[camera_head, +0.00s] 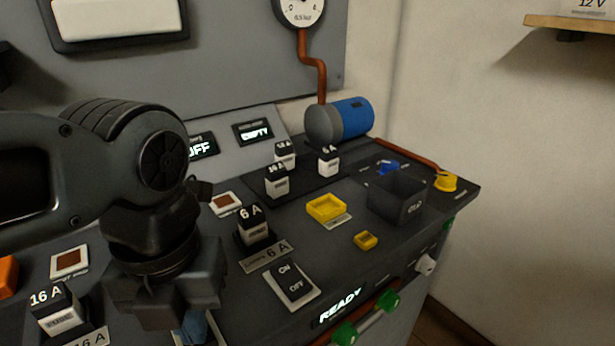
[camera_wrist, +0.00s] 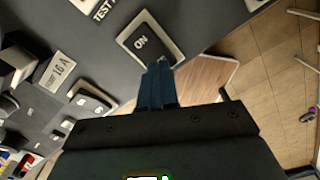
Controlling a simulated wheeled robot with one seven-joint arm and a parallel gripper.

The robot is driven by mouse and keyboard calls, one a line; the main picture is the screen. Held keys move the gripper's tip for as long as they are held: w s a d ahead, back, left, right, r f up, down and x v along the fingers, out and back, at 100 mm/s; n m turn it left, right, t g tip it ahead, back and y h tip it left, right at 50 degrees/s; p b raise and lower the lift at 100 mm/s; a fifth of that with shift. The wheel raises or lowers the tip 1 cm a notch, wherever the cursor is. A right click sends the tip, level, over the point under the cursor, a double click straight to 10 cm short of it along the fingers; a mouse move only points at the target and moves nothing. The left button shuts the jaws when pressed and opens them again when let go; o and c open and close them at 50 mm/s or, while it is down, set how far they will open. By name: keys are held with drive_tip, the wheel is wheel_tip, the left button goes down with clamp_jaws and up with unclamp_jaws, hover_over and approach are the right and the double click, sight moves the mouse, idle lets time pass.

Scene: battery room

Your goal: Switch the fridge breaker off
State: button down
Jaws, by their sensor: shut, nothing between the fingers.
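In the wrist view, a rocker switch (camera_wrist: 135,38) in a pale frame shows its ON half. The shut blue fingers of my gripper (camera_wrist: 159,66) overlap its near end and hide the rest of its face. I cannot tell whether they touch it. In the head view, my gripper (camera_head: 193,330) points down at the lower edge, its fingertips mostly cut off. A rocker (camera_head: 291,285) marked ON and OFF lies to its right, in front of a 6 A label (camera_head: 267,256). I cannot read a fridge name on any switch.
A 6 A fuse block (camera_head: 254,229) and a 16 A fuse block (camera_head: 59,314) stand up from the panel. A yellow tray (camera_head: 326,207) and a dark bin (camera_head: 396,200) stand farther right. Green knobs (camera_head: 345,335) line the front edge.

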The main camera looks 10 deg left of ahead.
drive_tip(key=shift+f+b, duration=0.45)
drive_tip(key=shift+f, duration=0.2)
idle(0.3)
drive_tip(key=shift+r+p, duration=1.85)
drive_tip(key=shift+r, duration=1.7)
